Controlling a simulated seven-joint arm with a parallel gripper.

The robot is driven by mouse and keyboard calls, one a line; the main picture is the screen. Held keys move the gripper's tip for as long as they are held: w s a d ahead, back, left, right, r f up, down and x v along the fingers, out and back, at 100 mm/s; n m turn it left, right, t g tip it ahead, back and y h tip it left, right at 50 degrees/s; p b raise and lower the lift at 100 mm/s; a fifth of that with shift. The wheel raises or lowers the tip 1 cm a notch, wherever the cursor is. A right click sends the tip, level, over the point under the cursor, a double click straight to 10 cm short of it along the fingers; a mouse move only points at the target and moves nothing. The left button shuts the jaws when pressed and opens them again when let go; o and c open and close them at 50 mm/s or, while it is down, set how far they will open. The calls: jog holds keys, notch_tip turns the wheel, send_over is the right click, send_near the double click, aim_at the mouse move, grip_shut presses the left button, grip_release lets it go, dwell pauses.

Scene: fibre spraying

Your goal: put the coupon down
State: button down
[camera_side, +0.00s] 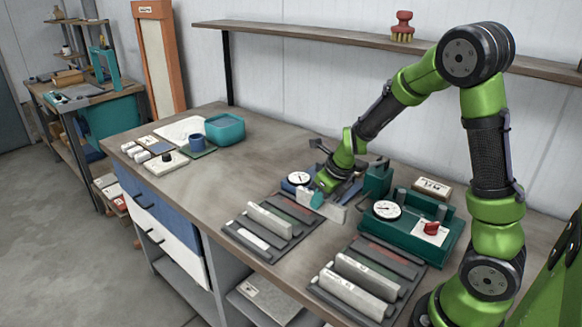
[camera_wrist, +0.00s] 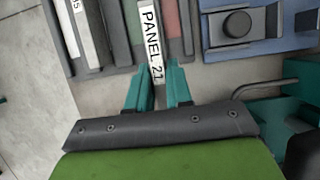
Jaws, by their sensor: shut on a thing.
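The coupon (camera_wrist: 151,45) is a narrow pale strip marked "PANEL 21" in the wrist view. My gripper (camera_wrist: 158,82) has teal fingers, one on each side of the coupon's near end, and is shut on it. In the side view my gripper (camera_side: 318,200) is low over the bench, just beyond the left slotted rack (camera_side: 231,228). A pale strip (camera_side: 336,214) shows beside the fingers there. In the wrist view the coupon overlaps the rack's red and green strips. I cannot tell whether it touches anything below.
Pale bars lie in the left rack and the right rack (camera_side: 376,252). A teal bin (camera_side: 225,130) is at the back left. The mid-left bench is clear.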

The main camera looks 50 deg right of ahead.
jog(key=w, duration=0.3)
jog(key=w+d, duration=0.1)
jog(key=w, duration=0.2)
jog(key=w+d+f, duration=0.1)
jog(key=w, duration=0.3)
jog(key=shift+d, duration=0.2)
jog(key=shift+f, duration=1.7)
jog(key=shift+f, duration=0.15)
jog(key=c, duration=1)
grip_release()
